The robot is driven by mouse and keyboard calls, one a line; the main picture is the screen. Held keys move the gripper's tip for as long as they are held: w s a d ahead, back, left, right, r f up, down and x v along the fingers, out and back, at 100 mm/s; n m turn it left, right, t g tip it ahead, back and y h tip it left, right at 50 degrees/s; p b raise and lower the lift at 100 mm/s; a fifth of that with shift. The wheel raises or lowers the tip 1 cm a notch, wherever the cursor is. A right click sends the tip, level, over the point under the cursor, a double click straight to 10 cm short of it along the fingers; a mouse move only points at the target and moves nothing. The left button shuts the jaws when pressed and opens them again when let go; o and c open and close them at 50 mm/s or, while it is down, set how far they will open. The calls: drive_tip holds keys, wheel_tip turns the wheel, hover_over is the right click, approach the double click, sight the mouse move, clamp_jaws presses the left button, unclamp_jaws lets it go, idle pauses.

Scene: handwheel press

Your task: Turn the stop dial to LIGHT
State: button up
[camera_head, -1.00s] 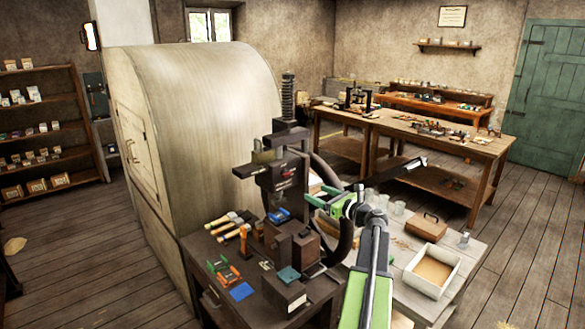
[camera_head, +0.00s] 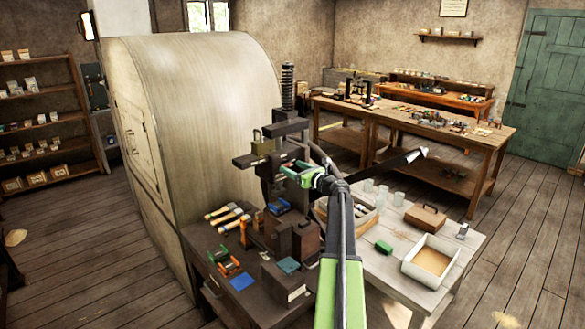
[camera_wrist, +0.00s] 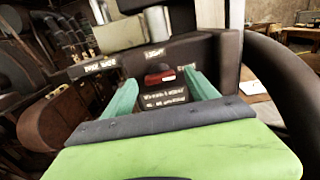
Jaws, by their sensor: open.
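The dark press (camera_head: 290,128) with its tall screw stands on the dark bench. In the wrist view a small red knob (camera_wrist: 160,77), which looks like the stop dial, sits on the dark press face (camera_wrist: 205,50). Small pale labels surround it, including one upper left (camera_wrist: 92,68) and one above (camera_wrist: 155,54); their lettering is too blurred to read, so its setting is unclear. My gripper (camera_wrist: 161,88) is open, its green fingers on either side of the knob and apparently short of it. In the head view my gripper (camera_head: 290,170) is at the press front and hides the knob.
The curved dark handwheel rim (camera_wrist: 280,80) is close on the right in the wrist view. A large pale rounded housing (camera_head: 195,110) stands left of the press. Brushes (camera_head: 228,216), a blue pad (camera_head: 242,282) and a box (camera_head: 285,285) crowd the bench. A pale tray (camera_head: 408,266) is right.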

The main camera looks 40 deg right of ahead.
drive_tip(key=shift+w, duration=0.65)
